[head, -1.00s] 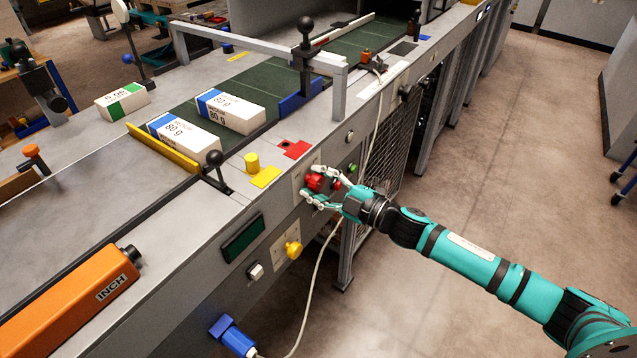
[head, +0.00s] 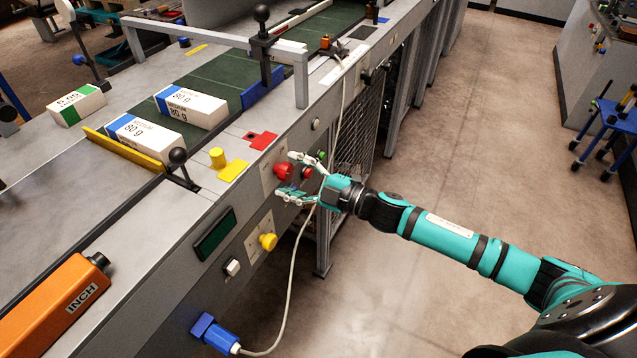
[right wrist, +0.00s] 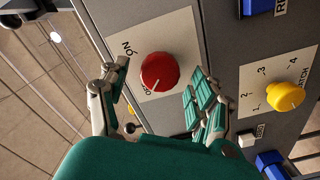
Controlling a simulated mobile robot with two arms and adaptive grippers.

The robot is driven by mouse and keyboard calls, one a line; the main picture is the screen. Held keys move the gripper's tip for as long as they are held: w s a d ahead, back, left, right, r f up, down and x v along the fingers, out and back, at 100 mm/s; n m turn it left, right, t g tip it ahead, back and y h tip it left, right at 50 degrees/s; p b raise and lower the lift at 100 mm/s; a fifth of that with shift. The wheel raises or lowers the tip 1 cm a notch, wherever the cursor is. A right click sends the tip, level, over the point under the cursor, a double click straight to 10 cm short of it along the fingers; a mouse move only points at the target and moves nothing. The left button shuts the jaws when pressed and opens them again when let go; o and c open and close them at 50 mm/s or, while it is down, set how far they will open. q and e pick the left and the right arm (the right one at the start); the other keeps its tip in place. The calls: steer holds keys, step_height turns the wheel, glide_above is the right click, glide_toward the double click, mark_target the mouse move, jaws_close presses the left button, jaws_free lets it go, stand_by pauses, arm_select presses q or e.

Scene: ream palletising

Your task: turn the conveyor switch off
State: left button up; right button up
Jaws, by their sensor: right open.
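The conveyor switch is a round red knob (head: 283,172) on a pale plate on the side of the machine. In the right wrist view the knob (right wrist: 160,72) carries a pale mark that points to the lower-left lettering, which I cannot read clearly. "ON" stands at the plate's upper left. My right gripper (head: 290,175) is open, with its fingers spread either side of the knob and apart from it. It also shows in the right wrist view (right wrist: 161,76). My left gripper is not in view.
A yellow knob (head: 268,241), a white switch (head: 232,267) and a blue plug (head: 215,334) with a cable sit lower left on the panel. A green button (head: 322,155) is behind the gripper. Paper reams (head: 190,105) lie on the green belt.

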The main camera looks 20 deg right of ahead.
steer(key=v, duration=1)
steer(key=shift+s+d, duration=0.1)
steer(key=shift+s, duration=0.05)
steer(key=d+f+m+h, duration=0.3)
steer(key=d+f+m, duration=0.1)
steer(key=f, duration=0.5)
steer(key=d+f+m+h, duration=0.3)
steer(key=d+f+h, duration=0.15)
steer(key=f, duration=0.45)
steer(key=s+d+f+m+g+h, duration=0.15)
steer(key=s+f, duration=0.25)
steer(key=f, duration=0.5)
steer(key=s+d+f+m+g+h, duration=0.1)
steer(key=s+d+f+m+g, duration=0.15)
steer(key=f, duration=0.55)
steer(key=s+a+f+m+g+h, duration=0.1)
steer(key=s+a+f+m+g, duration=0.25)
steer(key=s+f, duration=1)
steer(key=s+a+f+m+g, duration=0.1)
steer(key=s+a+f, duration=0.3)
steer(key=s, duration=0.6)
steer(key=s+a+f+g, duration=0.4)
steer(key=s+a, duration=0.1)
steer(key=s, duration=0.6)
steer(key=shift+s+a+f+m+g, duration=0.25)
steer(key=shift+s+a+m+g, duration=0.05)
steer(key=shift+a+m+g, duration=0.05)
